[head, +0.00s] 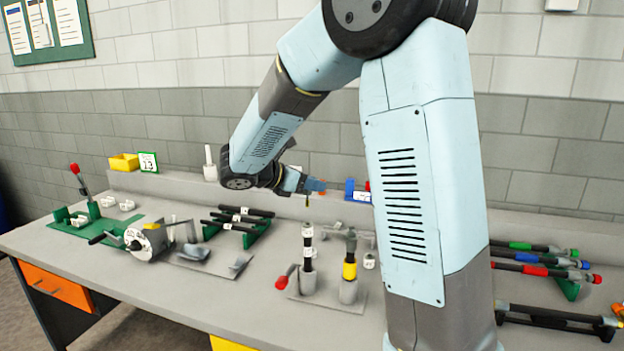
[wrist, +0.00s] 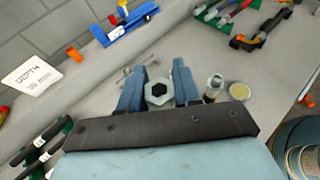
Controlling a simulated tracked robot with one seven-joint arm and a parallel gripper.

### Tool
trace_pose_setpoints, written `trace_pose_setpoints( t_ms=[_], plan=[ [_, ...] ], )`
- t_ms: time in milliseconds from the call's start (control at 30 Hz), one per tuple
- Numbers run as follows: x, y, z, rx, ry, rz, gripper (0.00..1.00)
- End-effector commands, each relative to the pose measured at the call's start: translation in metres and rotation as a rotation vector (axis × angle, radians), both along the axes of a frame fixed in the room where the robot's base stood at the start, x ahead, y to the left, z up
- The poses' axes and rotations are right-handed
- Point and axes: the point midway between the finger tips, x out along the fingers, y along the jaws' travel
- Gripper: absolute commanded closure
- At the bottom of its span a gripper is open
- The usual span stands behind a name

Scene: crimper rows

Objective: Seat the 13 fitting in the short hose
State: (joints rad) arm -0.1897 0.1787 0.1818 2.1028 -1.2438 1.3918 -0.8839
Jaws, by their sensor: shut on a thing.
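My gripper (head: 309,188) is above the bench in the head view. In the wrist view its two blue fingers (wrist: 158,96) are closed on the sides of a metal fitting (wrist: 158,91) with a hexagonal opening. A black hose with a white label (head: 308,243) stands upright in a grey holder on the bench, below my gripper in the picture. I cannot tell which hose is the short one. The held fitting's lower end is hidden in the wrist view.
A green rack (head: 262,232) holds several black hoses. A hand-cranked crimper (head: 146,240) stands left of it. A card reading 13 (head: 148,162) is beside a yellow bin (head: 124,163). A blue rack (wrist: 118,31) and a DEPTH card (wrist: 33,78) are on the back ledge.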

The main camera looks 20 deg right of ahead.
Motion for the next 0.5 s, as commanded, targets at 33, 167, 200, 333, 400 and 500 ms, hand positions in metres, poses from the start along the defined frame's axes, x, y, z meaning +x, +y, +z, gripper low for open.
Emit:
trace_pose_setpoints(
  t_ms=[33,167,200,333,400,500],
  plan=[
    [0.000,0.000,-0.005,-0.001,0.002,0.001,1.00],
    [0.000,0.000,-0.015,-0.001,0.002,0.002,1.00],
    [0.000,0.000,-0.018,0.000,0.001,0.002,1.00],
    [0.000,0.000,-0.028,-0.001,0.002,0.002,1.00],
    [0.000,0.000,-0.032,0.000,0.001,0.000,1.00],
    [0.000,-0.001,-0.037,0.000,0.000,0.000,1.00]
  ],
)
